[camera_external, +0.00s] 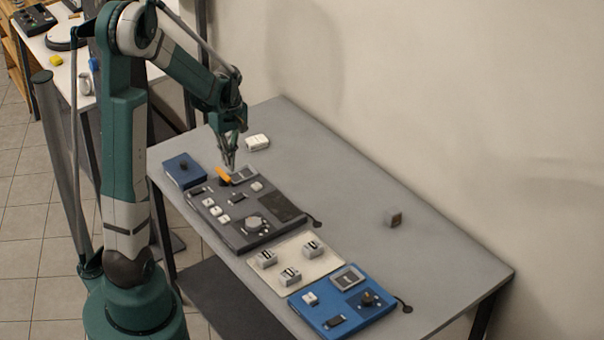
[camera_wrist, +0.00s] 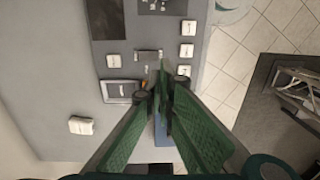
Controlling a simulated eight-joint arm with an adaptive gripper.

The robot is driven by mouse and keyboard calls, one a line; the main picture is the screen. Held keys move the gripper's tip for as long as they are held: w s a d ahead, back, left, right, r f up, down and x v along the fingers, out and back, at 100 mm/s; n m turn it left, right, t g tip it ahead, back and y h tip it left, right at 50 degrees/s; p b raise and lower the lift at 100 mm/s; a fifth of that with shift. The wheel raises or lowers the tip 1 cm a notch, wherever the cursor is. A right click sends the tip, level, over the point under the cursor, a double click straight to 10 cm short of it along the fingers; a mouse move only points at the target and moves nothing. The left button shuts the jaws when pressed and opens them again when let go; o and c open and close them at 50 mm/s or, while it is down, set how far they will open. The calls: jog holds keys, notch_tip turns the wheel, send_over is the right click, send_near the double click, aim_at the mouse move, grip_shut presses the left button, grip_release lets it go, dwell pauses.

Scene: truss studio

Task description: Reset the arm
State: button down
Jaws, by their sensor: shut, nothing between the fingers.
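My gripper (camera_external: 230,163) is shut and empty. It points down above the far left end of the dark grey control panel (camera_external: 222,236), close to an orange piece (camera_external: 224,174) beside the panel's small screen. In the wrist view my gripper (camera_wrist: 158,82) hangs over the panel's edge near white buttons, and its fingers partly cover the orange piece (camera_wrist: 145,84). I cannot tell whether the fingertips touch anything.
A blue box (camera_external: 184,170) sits left of the panel, and a white box (camera_external: 257,142) lies behind it. A cream board (camera_external: 296,283) with switches and a blue panel (camera_external: 350,312) stand nearer the front. A small grey cube (camera_external: 393,218) sits on the mostly clear right side of the grey table (camera_external: 430,255).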

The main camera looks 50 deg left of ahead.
jog(key=shift+r, duration=0.35)
dwell(0.5)
jog(key=d+r+m+t+b, duration=0.1)
jog(key=d+r+m, duration=0.2)
jog(key=d, duration=0.3)
jog(key=s+d+r+m+t+y+b, duration=0.1)
jog(key=d+r+m+b, duration=0.1)
jog(key=d, duration=0.4)
jog(key=d+r+m+t+b, duration=0.1)
jog(key=d+r+m, duration=0.2)
jog(key=d, duration=0.3)
jog(key=s+d+m+t+b, duration=0.2)
jog(key=s+d+m, duration=0.2)
jog(key=d, duration=0.4)
jog(key=s+d+m+t+h+b, duration=0.1)
jog(key=s+d+m+t+b, duration=0.1)
jog(key=s+d+m, duration=0.3)
jog(key=shift+s+d+m+t+b, duration=0.3)
jog(key=shift+d+m, duration=0.2)
jog(key=shift+d, duration=1.2)
jog(key=shift+r, duration=0.1)
dwell(1.7)
